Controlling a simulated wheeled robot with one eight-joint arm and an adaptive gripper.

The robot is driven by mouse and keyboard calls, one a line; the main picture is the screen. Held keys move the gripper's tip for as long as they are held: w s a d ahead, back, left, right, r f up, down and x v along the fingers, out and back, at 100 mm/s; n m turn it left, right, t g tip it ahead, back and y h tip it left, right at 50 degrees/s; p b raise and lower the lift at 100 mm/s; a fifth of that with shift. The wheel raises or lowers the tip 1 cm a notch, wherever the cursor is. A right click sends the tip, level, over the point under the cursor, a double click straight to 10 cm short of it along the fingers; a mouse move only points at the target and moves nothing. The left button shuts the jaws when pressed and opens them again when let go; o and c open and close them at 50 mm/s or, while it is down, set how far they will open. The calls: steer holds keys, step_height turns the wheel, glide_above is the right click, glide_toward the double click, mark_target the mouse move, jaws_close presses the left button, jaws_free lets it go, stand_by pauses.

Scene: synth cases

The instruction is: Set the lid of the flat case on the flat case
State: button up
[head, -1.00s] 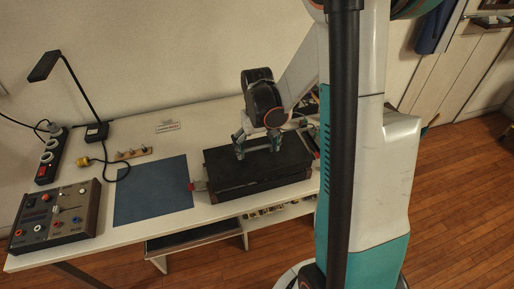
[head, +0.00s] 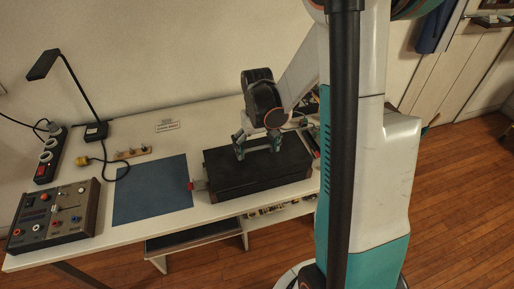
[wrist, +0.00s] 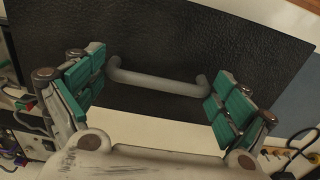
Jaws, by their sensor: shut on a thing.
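The lid of the flat case (head: 289,160) is a dark, textured panel with a grey bar handle (wrist: 158,84) on top. My gripper (head: 258,151) is shut on this handle, with a green-padded finger at each end of it in the wrist view. The flat case (head: 262,187) is black and lies on the right part of the table, directly under the lid. The lid looks level and roughly lined up with the case. I cannot tell whether they touch all round. The case's inside is hidden.
A blue mat (head: 153,190) lies left of the case, with a small red item (head: 191,186) between them. A control box (head: 53,215), a power strip (head: 49,156) and a desk lamp (head: 66,85) stand farther left. A small sign (head: 167,126) is at the back.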

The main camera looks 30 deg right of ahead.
steer(key=shift+f+b, duration=0.7)
steer(key=shift+f, duration=0.2)
steer(key=o, duration=1.1)
steer(key=shift+c, duration=0.2)
steer(key=shift+r, duration=0.1)
step_height(320, 180, up, 12)
